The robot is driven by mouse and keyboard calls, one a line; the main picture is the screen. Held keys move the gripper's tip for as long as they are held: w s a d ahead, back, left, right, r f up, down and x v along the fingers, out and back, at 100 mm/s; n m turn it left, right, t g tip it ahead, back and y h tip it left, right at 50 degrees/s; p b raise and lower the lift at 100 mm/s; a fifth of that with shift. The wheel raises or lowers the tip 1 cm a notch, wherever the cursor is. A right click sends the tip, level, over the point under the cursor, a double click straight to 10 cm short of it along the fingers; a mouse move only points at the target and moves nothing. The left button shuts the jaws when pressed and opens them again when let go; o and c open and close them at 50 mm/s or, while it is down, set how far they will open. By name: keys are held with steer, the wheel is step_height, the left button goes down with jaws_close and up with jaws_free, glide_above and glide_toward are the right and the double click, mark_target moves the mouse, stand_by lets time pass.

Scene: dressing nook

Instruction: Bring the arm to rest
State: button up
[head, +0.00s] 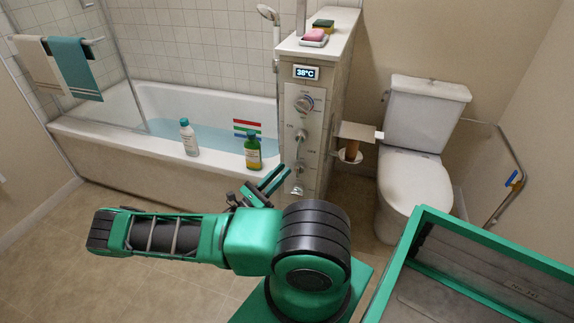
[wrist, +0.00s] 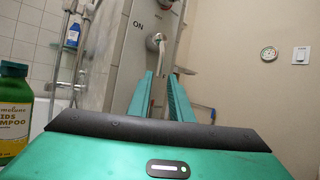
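My gripper (head: 284,172) is at the end of my green and black arm, in the middle of the head view, in front of the control panel (head: 303,130) at the tub's end. Its two teal fingers are apart, with nothing between them. In the wrist view my gripper (wrist: 162,76) points toward the panel, and a clear gap shows between the fingers. A metal lever (wrist: 157,40) beside an "ON" mark is beyond the fingertips. I cannot tell how far the fingertips are from the panel. The arm is folded, with its elbow out to the left.
The bathtub (head: 95,135) holds water; a white bottle (head: 189,138) and a green shampoo bottle (head: 253,152) stand on its rim. A toilet (head: 410,185) is at right, beside a paper holder (head: 352,155). My green-rimmed tray is at lower right. Floor (head: 130,285) at left is clear.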

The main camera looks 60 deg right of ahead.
steer(key=shift+v, duration=0.85)
steer(key=s+a+r+m+t+y, duration=0.2)
steer(key=s+a+r+m+y, duration=0.5)
steer(key=a+r+m+y, duration=0.2)
steer(key=s+a+r+m+t+y, duration=0.3)
steer(key=s+a+r+m+y, duration=0.4)
steer(key=r+m+y, duration=0.6)
steer(key=shift+a+r+t+y, duration=0.3)
steer(key=shift+a+r, duration=1.05)
steer(key=shift+r, duration=0.1)
steer(key=shift+s, duration=0.15)
